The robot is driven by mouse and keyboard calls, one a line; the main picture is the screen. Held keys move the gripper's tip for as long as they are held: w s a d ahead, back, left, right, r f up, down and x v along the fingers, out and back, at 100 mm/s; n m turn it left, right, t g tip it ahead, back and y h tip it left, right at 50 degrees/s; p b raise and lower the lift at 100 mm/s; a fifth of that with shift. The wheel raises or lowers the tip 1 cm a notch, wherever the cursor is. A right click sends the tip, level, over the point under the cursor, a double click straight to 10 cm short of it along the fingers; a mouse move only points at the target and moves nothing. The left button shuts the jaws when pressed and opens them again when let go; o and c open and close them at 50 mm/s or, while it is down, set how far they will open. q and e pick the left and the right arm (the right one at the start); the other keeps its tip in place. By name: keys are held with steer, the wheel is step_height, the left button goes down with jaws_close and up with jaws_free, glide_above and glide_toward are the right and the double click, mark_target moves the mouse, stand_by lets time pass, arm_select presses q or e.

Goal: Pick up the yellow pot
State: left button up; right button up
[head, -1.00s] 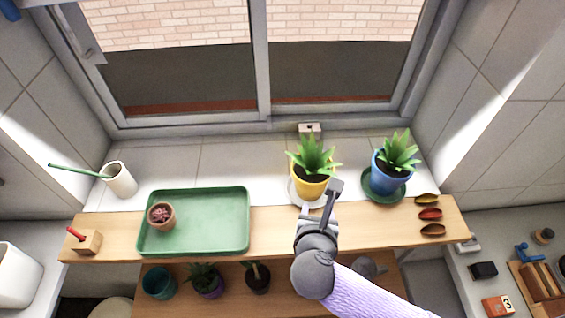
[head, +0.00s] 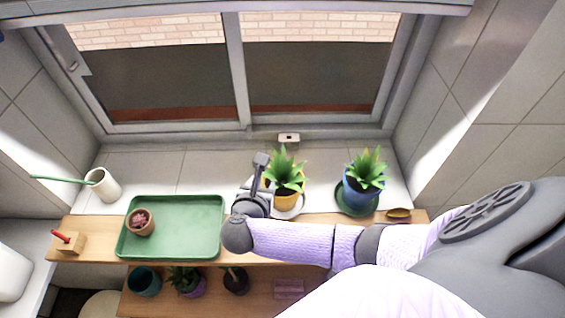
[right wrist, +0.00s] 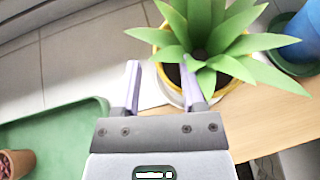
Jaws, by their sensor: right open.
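The yellow pot (head: 287,200) holds a spiky green plant and stands upright on a white saucer (head: 300,208) on the wooden shelf. My right gripper (head: 261,165) is just left of the pot in the head view, its arm coming in from the right. In the right wrist view the gripper (right wrist: 162,82) is open. I cannot tell whether the right finger touches the pot. My left gripper is not in view.
A blue pot (head: 358,190) with a similar plant stands on a green saucer to the right. A green tray (head: 190,240) with a small terracotta pot (head: 140,224) lies to the left. A window is behind. A lower shelf holds several pots.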

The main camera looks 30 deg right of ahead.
steer(key=shift+x, duration=0.9)
steer(key=shift+a, duration=0.1)
jaws_close()
steer(key=shift+s, duration=0.1)
stand_by(0.5)
